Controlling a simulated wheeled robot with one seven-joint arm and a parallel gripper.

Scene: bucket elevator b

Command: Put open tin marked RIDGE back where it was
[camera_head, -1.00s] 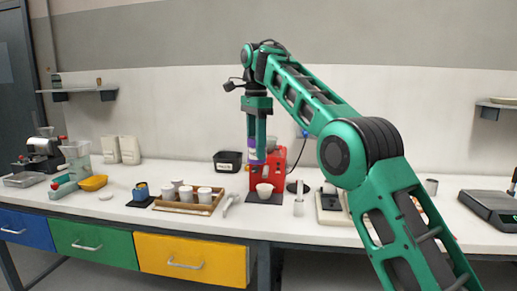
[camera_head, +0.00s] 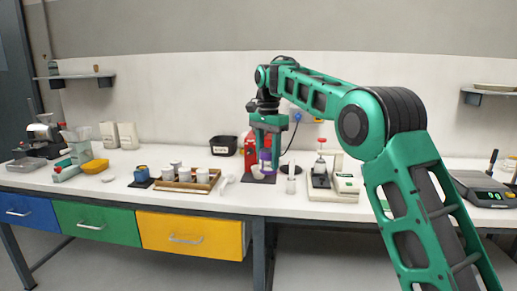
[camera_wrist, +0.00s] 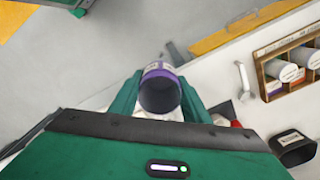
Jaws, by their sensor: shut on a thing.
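My gripper (camera_head: 266,148) is shut on a tin with a purple band and a pale label (camera_head: 265,158), held upright or nearly so in front of the red machine (camera_head: 250,152). In the wrist view the tin (camera_wrist: 160,90) sits between the fingers (camera_wrist: 160,100), its open mouth dark inside. Its lettering is too small to read. A wooden tray (camera_head: 187,187) with several white-topped tins stands on the bench to the left. The tray (camera_wrist: 262,72) also shows in the wrist view, where one tin in it has a purple band.
A black bin (camera_head: 222,146) stands behind the tray. A pale wrench-like tool (camera_wrist: 242,80) lies beside the tray. A blue cup (camera_head: 141,173) stands to the tray's left. A white-based device (camera_head: 335,188) and a scale (camera_head: 485,190) are on the right.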

